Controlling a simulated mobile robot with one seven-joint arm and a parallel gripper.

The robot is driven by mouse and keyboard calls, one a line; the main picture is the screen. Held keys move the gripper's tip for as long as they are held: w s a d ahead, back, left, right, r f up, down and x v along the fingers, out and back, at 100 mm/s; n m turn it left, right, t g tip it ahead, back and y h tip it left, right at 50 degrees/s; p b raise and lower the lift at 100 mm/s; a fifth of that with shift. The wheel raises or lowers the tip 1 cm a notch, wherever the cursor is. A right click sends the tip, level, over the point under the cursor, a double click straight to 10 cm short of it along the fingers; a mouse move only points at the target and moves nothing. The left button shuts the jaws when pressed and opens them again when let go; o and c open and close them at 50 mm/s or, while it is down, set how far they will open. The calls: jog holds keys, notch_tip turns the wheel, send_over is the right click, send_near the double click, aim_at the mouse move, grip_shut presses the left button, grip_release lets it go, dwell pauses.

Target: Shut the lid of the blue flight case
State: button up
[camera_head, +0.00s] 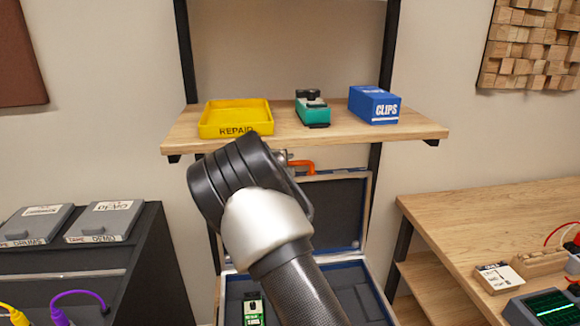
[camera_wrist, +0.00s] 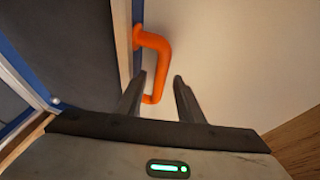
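The blue flight case stands open below the shelf in the head view, its lid (camera_head: 335,215) raised with a dark lining and its base (camera_head: 376,305) lined in dark foam. An orange handle (camera_head: 302,164) is on the lid's upper edge, partly hidden by my arm. In the wrist view the orange handle (camera_wrist: 160,50) sticks out from the lid's edge (camera_wrist: 123,40). My gripper (camera_wrist: 159,75) is open, its fingers apart, with the handle's lower end showing between them. I cannot tell whether they touch it. In the head view the fingers are hidden behind my wrist.
A green pedal (camera_head: 253,310) lies in the case base. The wooden shelf (camera_head: 410,131) above holds a yellow tray (camera_head: 236,118), a teal pedal (camera_head: 312,108) and a blue clips box (camera_head: 374,105). A dark cabinet (camera_head: 150,270) stands left, a wooden bench (camera_head: 480,210) right.

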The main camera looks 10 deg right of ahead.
jog(key=shift+w+d+f, duration=0.15)
jog(key=shift+w+d, duration=0.1)
jog(key=shift+w, duration=0.3)
grip_shut()
jog(key=shift+s, duration=0.1)
